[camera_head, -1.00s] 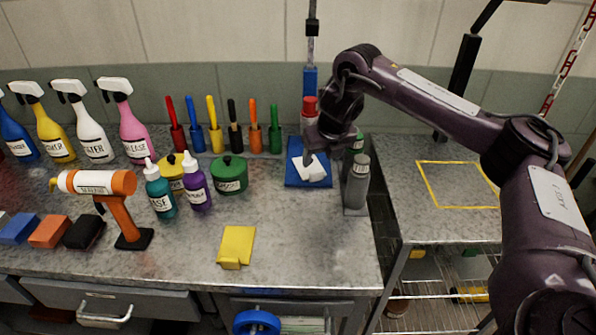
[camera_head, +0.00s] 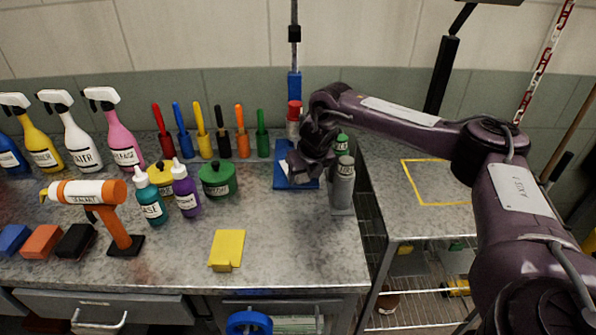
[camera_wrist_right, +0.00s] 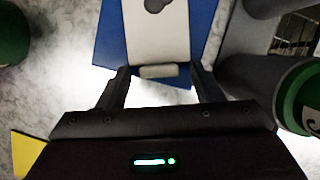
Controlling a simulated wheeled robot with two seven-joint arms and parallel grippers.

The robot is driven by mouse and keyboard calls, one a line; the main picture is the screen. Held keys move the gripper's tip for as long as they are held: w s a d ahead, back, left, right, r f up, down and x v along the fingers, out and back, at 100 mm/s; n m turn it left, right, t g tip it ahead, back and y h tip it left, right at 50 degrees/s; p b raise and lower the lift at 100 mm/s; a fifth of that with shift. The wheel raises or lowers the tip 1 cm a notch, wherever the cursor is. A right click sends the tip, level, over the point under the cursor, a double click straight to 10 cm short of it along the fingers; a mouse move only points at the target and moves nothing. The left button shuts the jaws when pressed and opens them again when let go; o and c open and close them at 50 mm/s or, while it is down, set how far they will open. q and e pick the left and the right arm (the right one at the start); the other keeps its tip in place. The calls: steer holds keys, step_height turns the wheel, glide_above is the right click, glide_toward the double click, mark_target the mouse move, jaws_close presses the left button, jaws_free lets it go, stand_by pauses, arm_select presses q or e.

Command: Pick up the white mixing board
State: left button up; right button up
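The white mixing board (camera_wrist_right: 160,42) lies on a blue mat (camera_wrist_right: 108,35), with dark round marks near the top of the right wrist view. A small pale tab shows at its near edge. My right gripper (camera_wrist_right: 160,84) is open and empty, its two dark fingers apart on either side of that near edge. I cannot tell how far above the mat they are. In the head view my right gripper (camera_head: 299,176) is over the blue mat (camera_head: 281,180) and hides most of the board. My left gripper is not in view.
A green pot (camera_head: 217,181) is to the left, and a red-capped bottle (camera_head: 294,112) is behind. A yellow pad (camera_head: 227,249) lies in front on otherwise clear bench.

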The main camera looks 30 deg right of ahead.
steer(key=c, duration=1)
steer(key=shift+r, duration=0.2)
steer(key=shift+c, duration=0.2)
